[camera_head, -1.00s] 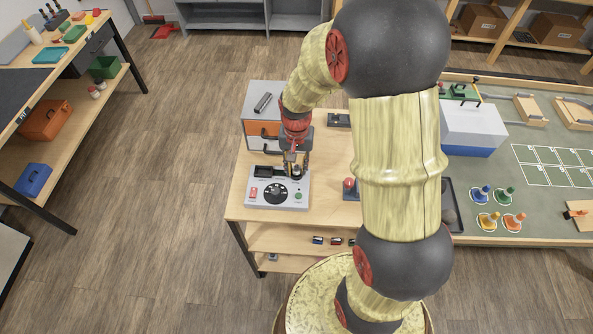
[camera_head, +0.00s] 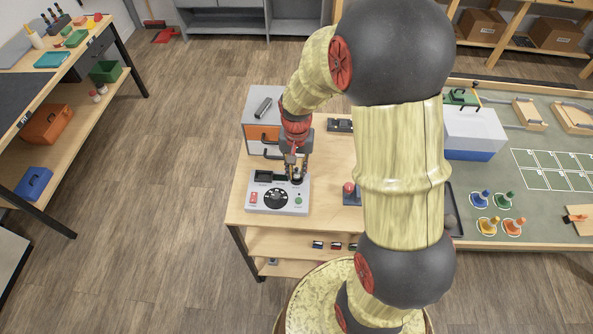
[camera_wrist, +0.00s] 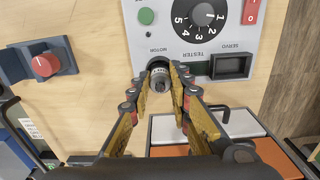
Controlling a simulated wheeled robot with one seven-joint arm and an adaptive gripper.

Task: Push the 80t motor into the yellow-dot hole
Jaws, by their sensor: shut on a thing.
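A small grey cylindrical motor (camera_wrist: 160,77) stands at the MOTOR-labelled spot of the grey tester (camera_wrist: 147,42), between my fingertips in the wrist view. My gripper (camera_wrist: 160,86) is shut on it. In the head view my gripper (camera_head: 296,174) is over the back right part of the tester (camera_head: 262,204), and the motor is mostly hidden by the fingers. I cannot read an 80t mark on the motor. I cannot tell how deep it sits in the tester. No yellow-dot hole can be made out in either view.
The tester has a numbered black dial (camera_wrist: 198,17), a green button (camera_wrist: 146,16) and a dark servo recess (camera_wrist: 231,66). A red-knobbed device (camera_head: 350,193) stands to its right. A grey and orange drawer unit (camera_head: 262,132) stands behind. Several small items (camera_head: 318,244) lie on the shelf below.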

